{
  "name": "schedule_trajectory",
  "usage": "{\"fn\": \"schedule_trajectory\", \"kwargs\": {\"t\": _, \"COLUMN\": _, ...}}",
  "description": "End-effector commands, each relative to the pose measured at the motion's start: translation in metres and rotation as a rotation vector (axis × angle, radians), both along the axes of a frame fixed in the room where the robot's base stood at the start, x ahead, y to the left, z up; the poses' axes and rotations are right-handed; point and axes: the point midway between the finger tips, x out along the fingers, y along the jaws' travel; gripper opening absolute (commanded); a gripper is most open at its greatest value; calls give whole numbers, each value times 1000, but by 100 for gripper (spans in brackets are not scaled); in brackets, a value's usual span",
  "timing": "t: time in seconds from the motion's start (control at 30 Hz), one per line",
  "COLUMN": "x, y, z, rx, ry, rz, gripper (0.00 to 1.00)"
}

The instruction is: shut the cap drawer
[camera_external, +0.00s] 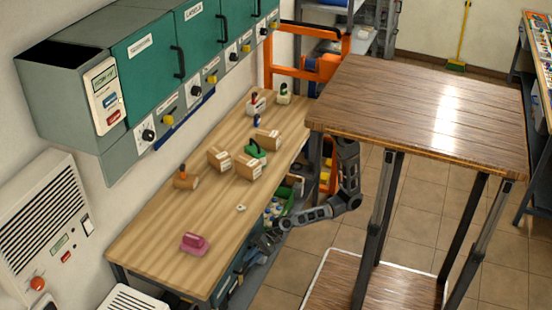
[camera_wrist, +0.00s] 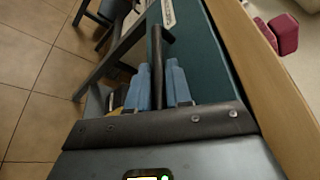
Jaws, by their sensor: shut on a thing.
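A green drawer front (camera_wrist: 225,60) with a pale label (camera_wrist: 168,12) fills the middle of the wrist view, beside the wooden bench edge. The label is too small to read, so I cannot tell if this is the cap drawer. A dark bar handle (camera_wrist: 158,50) stands out from this front. My gripper (camera_wrist: 158,88) is shut on the handle, one blue fingertip on each side. In the external view my gripper (camera_external: 264,243) is low at the bench's front side. Green fronts (camera_external: 226,287) show below the bench top. How far the drawer stands out is unclear.
The wooden bench top (camera_external: 150,235) carries a pink object (camera_external: 194,243), several cardboard boxes (camera_external: 248,167) and a green item (camera_external: 255,150). Bottles (camera_external: 273,210) show under the bench. A tall brown-topped table (camera_external: 420,105) stands close right of my arm. Tiled floor is open at left in the wrist view.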

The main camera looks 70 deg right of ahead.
Motion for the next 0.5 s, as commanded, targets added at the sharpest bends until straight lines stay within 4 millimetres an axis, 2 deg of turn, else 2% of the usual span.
{"fn": "schedule_trajectory", "kwargs": {"t": 0.03, "x": 5, "y": -1, "z": 1, "rx": 1, "ry": -5, "rz": -8, "gripper": 0}}
{"fn": "schedule_trajectory", "kwargs": {"t": 0.3, "x": 7, "y": -1, "z": 1, "rx": 2, "ry": -7, "rz": -13, "gripper": 0}}
{"fn": "schedule_trajectory", "kwargs": {"t": 0.33, "x": 8, "y": -1, "z": 1, "rx": 2, "ry": -7, "rz": -13, "gripper": 21}}
{"fn": "schedule_trajectory", "kwargs": {"t": 0.4, "x": 8, "y": -1, "z": 1, "rx": 3, "ry": -7, "rz": -14, "gripper": 25}}
{"fn": "schedule_trajectory", "kwargs": {"t": 0.5, "x": 8, "y": -1, "z": 1, "rx": 3, "ry": -7, "rz": -14, "gripper": 25}}
